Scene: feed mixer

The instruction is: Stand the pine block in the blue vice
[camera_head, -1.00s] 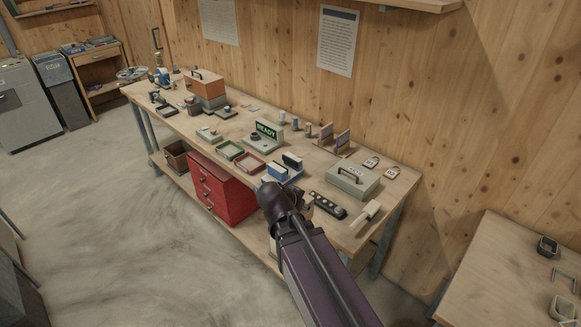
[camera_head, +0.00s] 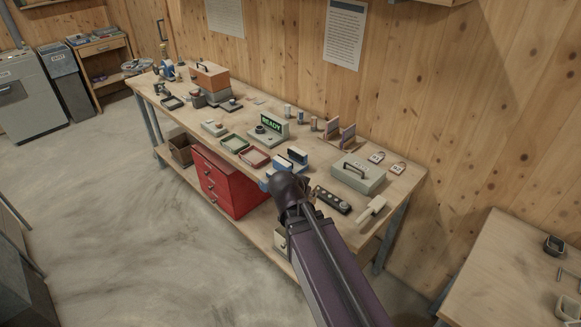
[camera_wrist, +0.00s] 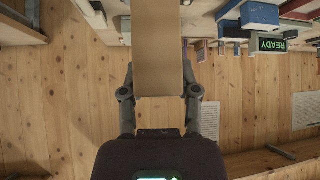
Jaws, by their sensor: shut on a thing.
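My gripper (camera_wrist: 159,75) is shut on the pine block (camera_wrist: 160,42), a plain tan piece between the two fingers in the wrist view. Its far end runs out of the top of that picture. In the head view my dark wrist (camera_head: 289,190) hides the fingers and the block, at the front edge of the bench. The blue vice (camera_head: 282,166) appears to be the blue piece on the bench just beyond my wrist, partly covered by it. Blue pieces also show at the upper right of the wrist view, but I cannot tell which is the vice.
A red drawer cabinet (camera_head: 222,183) stands below.

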